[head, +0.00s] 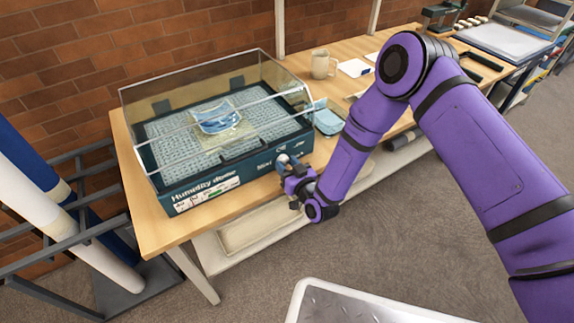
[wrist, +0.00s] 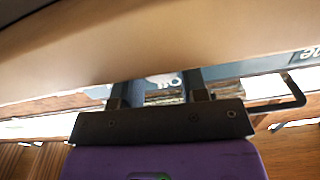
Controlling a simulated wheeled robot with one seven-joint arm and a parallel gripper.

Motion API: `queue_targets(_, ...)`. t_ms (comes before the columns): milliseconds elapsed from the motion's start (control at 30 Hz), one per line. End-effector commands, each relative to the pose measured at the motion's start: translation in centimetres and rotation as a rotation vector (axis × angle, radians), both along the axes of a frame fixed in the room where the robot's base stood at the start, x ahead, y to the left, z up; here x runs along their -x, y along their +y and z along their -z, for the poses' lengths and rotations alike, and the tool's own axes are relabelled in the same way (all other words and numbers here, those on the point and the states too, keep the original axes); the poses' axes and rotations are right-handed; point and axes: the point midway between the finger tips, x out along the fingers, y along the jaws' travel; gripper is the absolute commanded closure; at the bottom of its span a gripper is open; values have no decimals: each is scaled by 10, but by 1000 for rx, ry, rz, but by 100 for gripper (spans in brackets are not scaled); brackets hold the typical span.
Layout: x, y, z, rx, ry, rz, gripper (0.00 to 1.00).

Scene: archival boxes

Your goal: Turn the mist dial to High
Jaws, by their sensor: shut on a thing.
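The humidity dome (head: 196,192) is a dark teal base with a clear cover, standing at the left end of the wooden table. The mist dial (head: 284,158) is a small grey knob at the right of its front face, mostly hidden by my gripper. My gripper (head: 291,168) is at that front face, shut on the dial. The dial's pointer and full setting marks cannot be read.
Blue and white rolls (head: 85,240) stand in a rack at the left. A mug (head: 322,64) and a blue cloth-like item (head: 328,118) are on the table (head: 150,222). A lower shelf (head: 250,228) is below the gripper.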

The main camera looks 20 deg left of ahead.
Motion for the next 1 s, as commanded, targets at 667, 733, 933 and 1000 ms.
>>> queue_targets(667,1,0,2,-181,219,-1,84)
queue_targets(733,1,0,2,-184,222,-1,84)
queue_targets(933,1,0,2,-183,222,-1,84)
queue_targets(1000,1,0,2,-183,222,-1,84)
